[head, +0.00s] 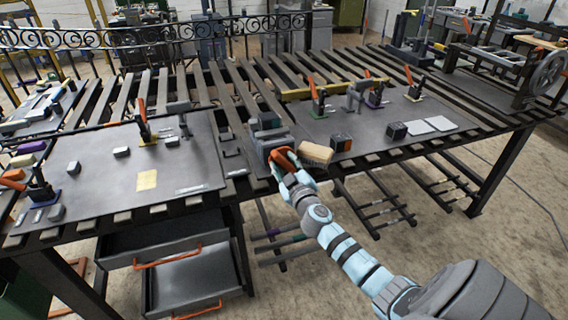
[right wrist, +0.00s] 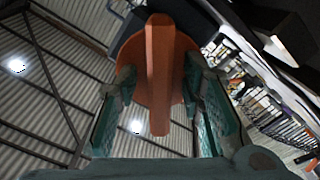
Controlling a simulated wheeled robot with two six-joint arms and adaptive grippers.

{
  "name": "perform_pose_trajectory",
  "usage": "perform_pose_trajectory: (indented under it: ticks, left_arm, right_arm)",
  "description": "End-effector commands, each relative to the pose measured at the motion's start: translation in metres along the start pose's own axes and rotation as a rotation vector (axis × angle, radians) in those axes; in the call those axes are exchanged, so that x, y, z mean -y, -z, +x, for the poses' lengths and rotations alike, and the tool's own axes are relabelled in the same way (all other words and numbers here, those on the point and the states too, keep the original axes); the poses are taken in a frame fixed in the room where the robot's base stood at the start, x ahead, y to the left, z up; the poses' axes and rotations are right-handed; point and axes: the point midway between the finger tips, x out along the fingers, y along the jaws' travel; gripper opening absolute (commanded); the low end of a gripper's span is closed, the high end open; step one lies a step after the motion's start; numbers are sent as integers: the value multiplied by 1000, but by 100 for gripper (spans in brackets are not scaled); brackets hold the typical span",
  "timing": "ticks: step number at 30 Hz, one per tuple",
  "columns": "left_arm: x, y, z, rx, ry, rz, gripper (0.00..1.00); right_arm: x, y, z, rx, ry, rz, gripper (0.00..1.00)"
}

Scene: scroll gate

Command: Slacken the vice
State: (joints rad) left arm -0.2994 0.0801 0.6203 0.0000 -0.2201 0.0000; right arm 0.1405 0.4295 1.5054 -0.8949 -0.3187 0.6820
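The vice (head: 268,139) is a grey block-like body at the front edge of the workbench, near the middle of the head view. Its orange handle (head: 283,160) is on the side facing me. My right gripper (head: 288,170) reaches up to the handle. In the right wrist view, the orange handle bar (right wrist: 160,60) stands upright between the two teal fingers of the right gripper (right wrist: 158,88), with a round orange hub behind it. Gaps show on both sides of the bar, so the fingers are open around it. My left gripper is not in view.
Metal plates with orange-handled clamps (head: 144,130) lie on both sides. Dark drawers (head: 190,275) with orange pulls stand open below the slatted workbench (head: 240,88).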

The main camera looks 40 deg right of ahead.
Motion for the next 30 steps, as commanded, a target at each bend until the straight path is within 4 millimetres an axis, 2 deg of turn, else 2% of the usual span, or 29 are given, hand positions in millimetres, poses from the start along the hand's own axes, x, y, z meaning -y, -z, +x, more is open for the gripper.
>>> perform_pose_trajectory:
  ticks: [3,10,20,30]
  left_arm:
    - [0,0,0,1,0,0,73]
    - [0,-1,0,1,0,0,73]
    - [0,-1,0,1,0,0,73]
    - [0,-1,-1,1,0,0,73]
  right_arm:
    - [0,0,0,0,0,0,35]
    - [0,0,0,0,0,0,0]
    - [0,0,-1,0,1,-18,0]
    - [0,0,-1,0,1,-184,0]
